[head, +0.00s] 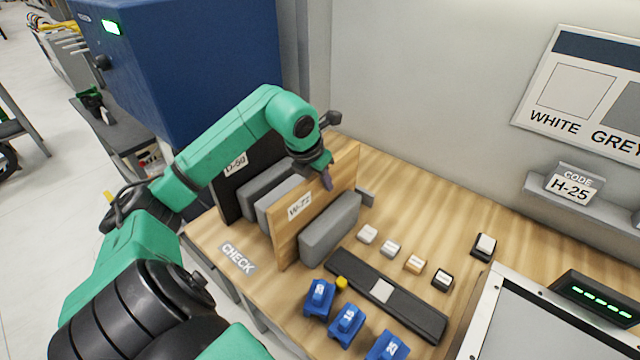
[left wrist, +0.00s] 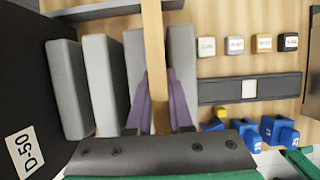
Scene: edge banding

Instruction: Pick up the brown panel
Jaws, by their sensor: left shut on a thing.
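The brown panel (head: 288,238) stands upright on edge between grey blocks on the wooden table, with a white label reading W-72. In the left wrist view the panel (left wrist: 153,50) shows edge-on as a light brown strip. My left gripper (head: 327,180) reaches over the panel's top edge. In the left wrist view the purple fingers of my left gripper (left wrist: 160,112) lie on both sides of the panel, shut on it. I cannot tell whether the panel's lower edge touches the table. My right gripper is not in view.
Grey blocks (head: 330,228) flank the panel, and a black D-50 panel (head: 229,185) stands at left. A dark strip (head: 400,302), blue blocks (head: 346,322) and small samples (head: 391,249) lie right and in front. A blue cabinet (head: 180,60) stands behind the arm.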

